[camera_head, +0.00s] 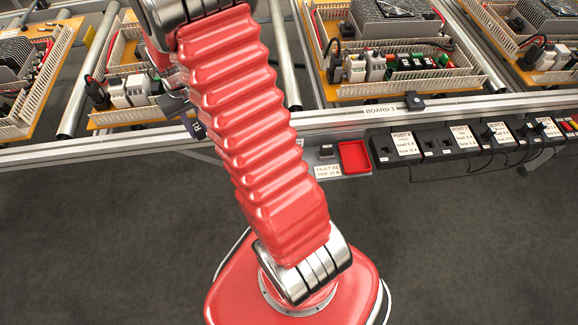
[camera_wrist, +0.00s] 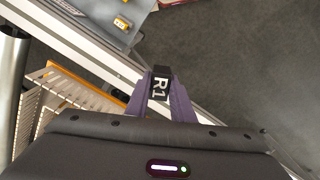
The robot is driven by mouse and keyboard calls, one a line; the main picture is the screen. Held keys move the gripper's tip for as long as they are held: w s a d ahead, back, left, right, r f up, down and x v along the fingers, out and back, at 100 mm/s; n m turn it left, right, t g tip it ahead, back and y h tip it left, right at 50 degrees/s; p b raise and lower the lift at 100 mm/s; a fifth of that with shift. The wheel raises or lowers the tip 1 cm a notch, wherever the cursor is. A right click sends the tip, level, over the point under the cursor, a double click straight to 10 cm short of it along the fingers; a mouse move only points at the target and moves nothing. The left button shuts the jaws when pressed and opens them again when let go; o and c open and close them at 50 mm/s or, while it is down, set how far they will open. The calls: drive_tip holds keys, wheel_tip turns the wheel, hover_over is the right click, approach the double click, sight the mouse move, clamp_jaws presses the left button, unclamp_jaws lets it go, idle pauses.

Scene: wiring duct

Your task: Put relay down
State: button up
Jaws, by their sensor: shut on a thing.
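The relay (camera_wrist: 160,84) is a small black block with a white R1 label. In the wrist view my gripper (camera_wrist: 161,92) is shut on it, with one purple finger on each side. In the head view the relay (camera_head: 198,128) shows only in part beside my red arm, and my gripper (camera_head: 188,122) is partly hidden there. The relay is held in front of the rail's edge, over or near the floor; its exact height cannot be told.
A red tray (camera_head: 354,157) sits on a grey shelf to the right of my arm, beside a "FAULT" label (camera_head: 327,171). Black port blocks (camera_head: 440,143) line the rail further right. Wired boards (camera_head: 395,60) lie behind the rail (camera_head: 400,112). Bare floor is in front.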

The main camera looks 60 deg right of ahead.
drive_tip(key=s+d+f+m, duration=0.2)
drive_tip(key=s+d, duration=0.4)
drive_tip(key=s, duration=0.4)
drive_tip(key=s+d+f+m, duration=0.3)
drive_tip(key=s+d+f, duration=0.2)
drive_tip(key=s, duration=0.5)
drive_tip(key=shift+s+d+f+m, duration=0.25)
drive_tip(key=shift+s+d+m, duration=0.05)
drive_tip(key=shift+d, duration=0.5)
drive_tip(key=shift+f, duration=2.95)
drive_tip(key=shift+f, duration=0.1)
drive_tip(key=shift+f, duration=2)
